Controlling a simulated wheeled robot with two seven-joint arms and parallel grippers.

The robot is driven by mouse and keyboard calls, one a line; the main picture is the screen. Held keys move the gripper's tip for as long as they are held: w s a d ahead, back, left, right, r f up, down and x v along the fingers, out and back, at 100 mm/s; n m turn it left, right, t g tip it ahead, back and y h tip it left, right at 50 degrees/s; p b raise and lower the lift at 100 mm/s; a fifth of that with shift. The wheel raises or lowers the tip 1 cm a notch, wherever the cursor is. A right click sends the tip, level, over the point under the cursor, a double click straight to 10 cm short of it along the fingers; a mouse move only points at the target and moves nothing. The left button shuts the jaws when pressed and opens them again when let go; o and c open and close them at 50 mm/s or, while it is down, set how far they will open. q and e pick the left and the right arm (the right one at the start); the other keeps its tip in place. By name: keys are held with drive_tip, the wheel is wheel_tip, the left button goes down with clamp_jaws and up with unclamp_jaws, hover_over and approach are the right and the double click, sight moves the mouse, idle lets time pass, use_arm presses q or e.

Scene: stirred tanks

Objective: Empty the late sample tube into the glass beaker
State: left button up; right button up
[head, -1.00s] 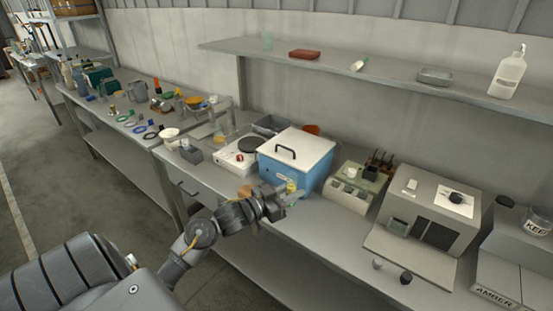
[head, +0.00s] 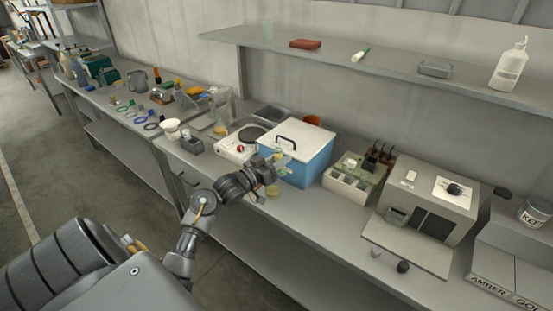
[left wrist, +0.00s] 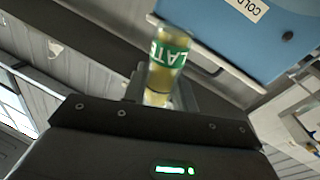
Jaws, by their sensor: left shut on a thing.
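My left gripper (head: 280,163) is shut on the late sample tube, in front of the blue cold box. In the left wrist view the late sample tube (left wrist: 168,58) has a green label reading "LATE" and yellowish contents, and stands between the fingers. In the head view the tube is small and partly hidden by the gripper. My right gripper is not in view.
The blue cold box (head: 307,165) with a white lid is close behind the gripper. A white hotplate (head: 232,151) and a glass flask (head: 220,128) stand to its left. A rack (head: 352,184) and a grey instrument (head: 425,200) stand to its right. A shelf (head: 390,72) runs above.

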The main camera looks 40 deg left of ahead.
sight(286, 174)
use_arm(q)
drive_tip(key=n, duration=0.1)
drive_tip(key=d+f+n+b, duration=0.1)
drive_tip(key=n, duration=0.1)
drive_tip(key=shift+d+f+t, duration=0.15)
drive_tip(key=shift+d+t, duration=0.15)
drive_tip(key=shift+t, duration=0.1)
drive_tip(key=shift+d+f+n+t+y+p, duration=0.2)
drive_tip(key=shift+n+y+p, duration=1)
drive_tip(key=shift+n, duration=2)
drive_tip(key=shift+d+r+n+t+y+p, duration=0.1)
drive_tip(key=shift+d+n+t+y+p, duration=0.2)
drive_tip(key=shift+n+y+p, duration=1.9)
drive_tip(key=shift+d+f+n+t+h+p, duration=0.1)
drive_tip(key=shift+n+t+h+p, duration=0.3)
drive_tip(key=shift+n, duration=3.8)
drive_tip(key=shift+f, duration=0.1)
